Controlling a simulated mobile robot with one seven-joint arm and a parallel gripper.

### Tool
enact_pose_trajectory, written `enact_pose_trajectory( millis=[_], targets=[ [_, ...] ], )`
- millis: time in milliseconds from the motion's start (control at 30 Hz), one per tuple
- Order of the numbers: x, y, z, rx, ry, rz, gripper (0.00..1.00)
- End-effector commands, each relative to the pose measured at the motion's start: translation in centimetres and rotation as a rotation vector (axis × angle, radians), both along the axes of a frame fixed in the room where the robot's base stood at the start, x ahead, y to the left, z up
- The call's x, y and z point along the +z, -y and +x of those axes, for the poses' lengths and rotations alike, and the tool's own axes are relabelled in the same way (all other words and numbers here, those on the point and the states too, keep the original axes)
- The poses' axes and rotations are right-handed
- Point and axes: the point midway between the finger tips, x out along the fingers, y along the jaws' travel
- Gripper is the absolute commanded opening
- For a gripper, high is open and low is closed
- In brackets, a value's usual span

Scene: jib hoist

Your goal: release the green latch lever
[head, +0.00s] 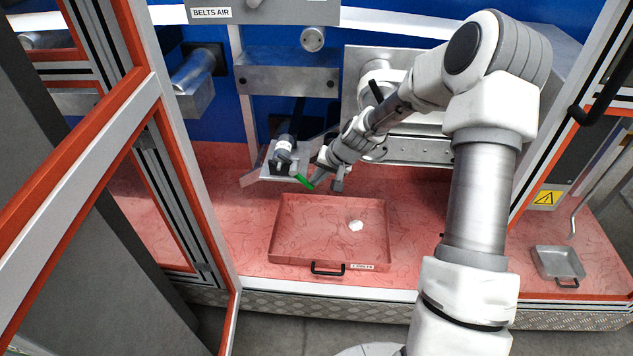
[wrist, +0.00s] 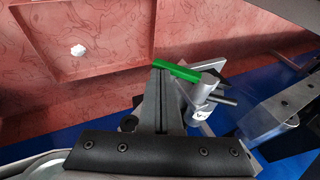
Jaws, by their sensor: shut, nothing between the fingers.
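The green latch lever (head: 304,181) sticks out from a grey metal fixture (head: 283,158) above the red bench, left of my gripper. In the wrist view the green lever (wrist: 177,71) runs from a metal cylinder toward my fingertips. My gripper (head: 322,184) is shut and empty, with its tips close beside the lever's free end. In the wrist view the shut fingertips (wrist: 160,72) overlap the lever's left end; I cannot tell whether they touch it. The fixture beyond the lever is partly hidden by the fingers.
A red tray (head: 300,243) with a white lump (head: 356,226) stands on the bench in front. A small metal tray (head: 556,262) stands at the right. Orange-and-white frame posts (head: 165,125) bound the left side. Bare red bench lies around the tray.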

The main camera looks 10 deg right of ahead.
Motion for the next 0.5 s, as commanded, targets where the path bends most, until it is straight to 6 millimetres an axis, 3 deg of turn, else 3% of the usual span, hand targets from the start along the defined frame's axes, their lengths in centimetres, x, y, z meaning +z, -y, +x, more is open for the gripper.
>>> enact_pose_trajectory(
  millis=[167, 500],
  targets=[
    [-1.0, -0.3, 0.1, 0.004, 0.001, -0.003, 0.0],
    [-2.3, -0.4, 0.1, -0.003, 0.062, 0.197, 0.0]
  ],
)
